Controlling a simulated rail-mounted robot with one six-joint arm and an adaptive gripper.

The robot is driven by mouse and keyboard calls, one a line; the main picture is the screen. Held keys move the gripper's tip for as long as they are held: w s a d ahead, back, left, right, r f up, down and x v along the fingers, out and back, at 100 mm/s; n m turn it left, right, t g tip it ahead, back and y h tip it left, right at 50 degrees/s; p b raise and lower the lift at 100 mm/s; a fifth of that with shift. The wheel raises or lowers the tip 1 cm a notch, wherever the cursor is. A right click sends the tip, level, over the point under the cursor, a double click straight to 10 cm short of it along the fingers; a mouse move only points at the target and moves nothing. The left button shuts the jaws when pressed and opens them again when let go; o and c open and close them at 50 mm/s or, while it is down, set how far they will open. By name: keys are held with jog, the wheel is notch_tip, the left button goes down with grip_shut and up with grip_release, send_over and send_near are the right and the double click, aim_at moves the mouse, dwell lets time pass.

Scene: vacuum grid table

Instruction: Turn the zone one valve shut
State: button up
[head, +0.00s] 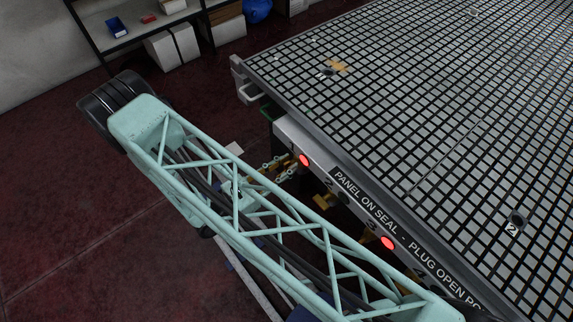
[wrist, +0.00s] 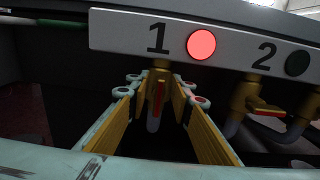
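The zone one valve (wrist: 160,92) is under the "1" label in the wrist view. It is a brass body with a red-orange lever that points down along the pipe. The zone one lamp (wrist: 201,44) is lit red; it also shows in the head view (head: 304,160). My gripper (wrist: 159,98) has its two yellow-padded fingers on either side of the lever. Dark gaps show between lever and pads, so the gripper looks open; contact deeper in cannot be told. In the head view my gripper (head: 281,171) is at the panel's front, partly hidden by my arm.
To the right, the zone two valve (wrist: 262,103) has its lever turned sideways, and its lamp (wrist: 297,63) is dark. Another lamp (head: 387,243) farther along the panel is red. The grid table (head: 400,110) stands above. Storage shelves (head: 125,40) stand at the back left.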

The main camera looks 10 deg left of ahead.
grip_shut()
jog(key=shift+m, duration=0.3)
jog(key=m, duration=0.1)
jog(key=m+b, duration=0.1)
jog(key=m, duration=0.1)
jog(key=shift+s+d+m, duration=0.2)
jog(key=shift+m, duration=0.1)
jog(key=m, duration=0.1)
jog(key=m+b, duration=0.1)
jog(key=m, duration=0.2)
jog(key=shift+s+d+f+b, duration=0.15)
jog(key=shift+d+f+b, duration=0.05)
jog(key=shift+f+b, duration=0.1)
jog(key=m, duration=0.2)
jog(key=m+b, duration=0.1)
jog(key=m, duration=0.2)
jog(key=shift+s+d+f, duration=0.1)
jog(key=shift+f, duration=0.1)
jog(key=shift+f+m+b, duration=0.15)
jog(key=shift+m+b, duration=0.35)
jog(key=shift+m, duration=0.7)
jog(key=shift+f+m+b, duration=0.1)
jog(key=shift+m+b, duration=0.4)
jog(key=shift+m, duration=0.7)
